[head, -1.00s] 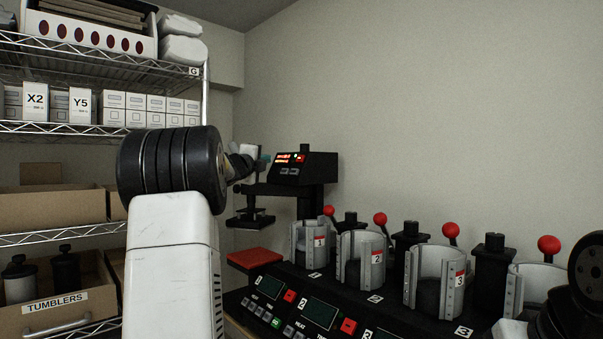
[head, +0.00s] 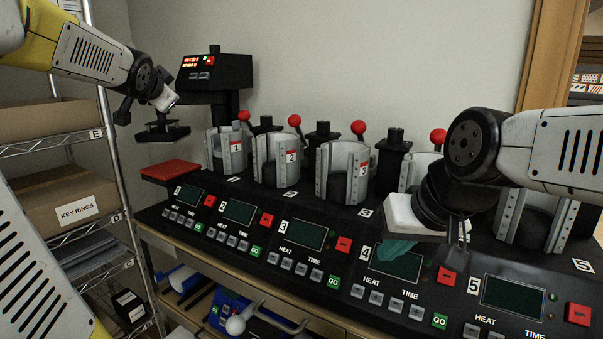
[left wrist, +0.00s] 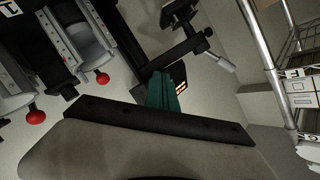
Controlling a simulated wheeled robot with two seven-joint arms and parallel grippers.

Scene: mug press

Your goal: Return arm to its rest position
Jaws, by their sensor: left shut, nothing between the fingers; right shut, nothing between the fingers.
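My left arm (head: 100,55) comes in from the upper left. Its wrist is beside the black heat press with the lit red display (head: 213,72), at that press's left side; the fingertips are not clear there. In the left wrist view my left gripper (left wrist: 163,92) shows teal fingers together with nothing between them. My right arm (head: 560,150) comes in from the right and bends down at a black joint. My right gripper (head: 396,250) is shut and empty, its teal fingers in front of and above the panel of station 4.
A row of mug presses (head: 342,172) with red-knobbed levers stands on a black console with numbered panels. A red pad (head: 170,170) lies at its left end. A wire shelf with a KEY RINGS box (head: 75,208) stands at left.

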